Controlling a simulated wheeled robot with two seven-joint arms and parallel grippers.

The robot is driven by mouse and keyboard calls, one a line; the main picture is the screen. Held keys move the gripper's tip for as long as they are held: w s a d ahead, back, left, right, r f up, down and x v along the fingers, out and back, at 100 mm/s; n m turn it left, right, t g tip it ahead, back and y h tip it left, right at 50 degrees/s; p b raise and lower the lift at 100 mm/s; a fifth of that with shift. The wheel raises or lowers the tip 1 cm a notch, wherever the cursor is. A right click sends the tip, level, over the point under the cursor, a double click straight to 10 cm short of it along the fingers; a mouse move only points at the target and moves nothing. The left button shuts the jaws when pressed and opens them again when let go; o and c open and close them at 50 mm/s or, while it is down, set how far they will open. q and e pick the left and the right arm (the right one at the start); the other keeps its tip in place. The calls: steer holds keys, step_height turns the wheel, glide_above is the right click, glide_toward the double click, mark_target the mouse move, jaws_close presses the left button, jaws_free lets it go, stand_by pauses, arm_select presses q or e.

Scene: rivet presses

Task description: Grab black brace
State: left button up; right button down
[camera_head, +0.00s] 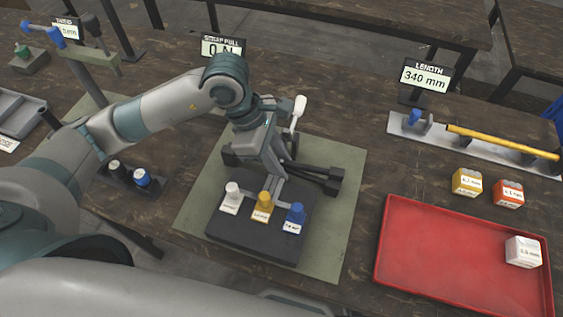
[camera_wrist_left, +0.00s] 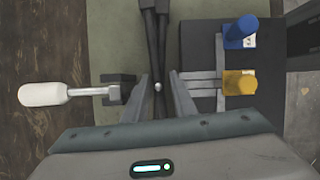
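The black brace (camera_head: 318,178) looks like two dark bars, lying over the grey-green mat (camera_head: 345,160) beside the press. In the left wrist view its bars (camera_wrist_left: 157,40) run down from the top and converge between my fingers near a small silver pin. My left gripper (camera_head: 276,172) reaches down over the press from the left. In the left wrist view its two fingers (camera_wrist_left: 159,95) stand apart on either side of the bars; contact is not clear. The gripper hides part of the brace in the head view. My right gripper is not in view.
A white-handled lever (camera_head: 297,112) stands close behind my gripper. A dark block (camera_head: 255,240) with white, yellow and blue knobs is in front. A red tray (camera_head: 440,250) lies at right, and a yellow bar (camera_head: 500,141) rests on a length gauge (camera_head: 465,145).

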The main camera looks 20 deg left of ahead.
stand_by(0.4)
arm_select(q)
jaws_close()
